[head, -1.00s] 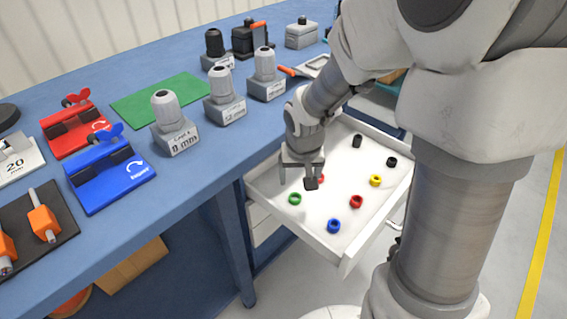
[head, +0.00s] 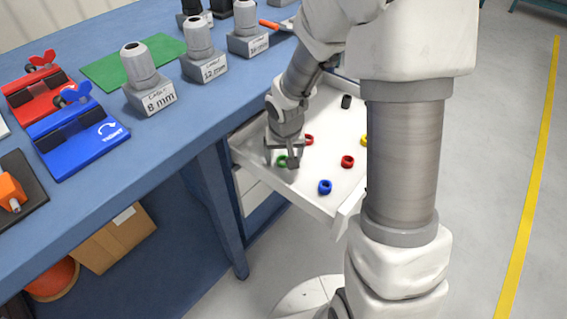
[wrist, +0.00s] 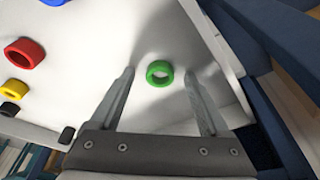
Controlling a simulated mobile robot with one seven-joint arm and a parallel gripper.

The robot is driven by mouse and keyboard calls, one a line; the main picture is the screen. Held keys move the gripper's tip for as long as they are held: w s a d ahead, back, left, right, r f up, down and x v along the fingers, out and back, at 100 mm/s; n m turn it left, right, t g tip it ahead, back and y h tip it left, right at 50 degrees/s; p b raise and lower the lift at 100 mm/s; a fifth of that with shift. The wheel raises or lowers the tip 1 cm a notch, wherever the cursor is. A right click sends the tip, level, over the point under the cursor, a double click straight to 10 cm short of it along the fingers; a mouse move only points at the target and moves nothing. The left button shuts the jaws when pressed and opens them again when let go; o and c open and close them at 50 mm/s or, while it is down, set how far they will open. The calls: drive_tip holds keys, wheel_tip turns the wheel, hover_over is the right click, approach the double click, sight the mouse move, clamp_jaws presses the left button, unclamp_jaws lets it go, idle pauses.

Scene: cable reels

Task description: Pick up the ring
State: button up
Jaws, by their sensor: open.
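Several small rings lie in the open white drawer (head: 305,195). The green ring (wrist: 158,83) lies flat on the drawer floor, between the line of my two fingers in the wrist view. My gripper (wrist: 159,76) is open and empty, one finger on each side of the green ring with gaps. In the head view my gripper (head: 281,160) is low over the drawer's near-left part and partly covers the green ring (head: 282,161). I cannot tell the exact height of the fingertips above the floor.
Red rings (head: 347,162), a blue ring (head: 325,187), a yellow ring (head: 364,140) and a black ring (head: 346,101) lie elsewhere in the drawer. The drawer wall (wrist: 222,50) is close to the right finger. The blue workbench (head: 190,115) stands at left.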

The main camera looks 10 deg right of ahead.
clamp_jaws()
drive_tip(key=shift+r, duration=0.15)
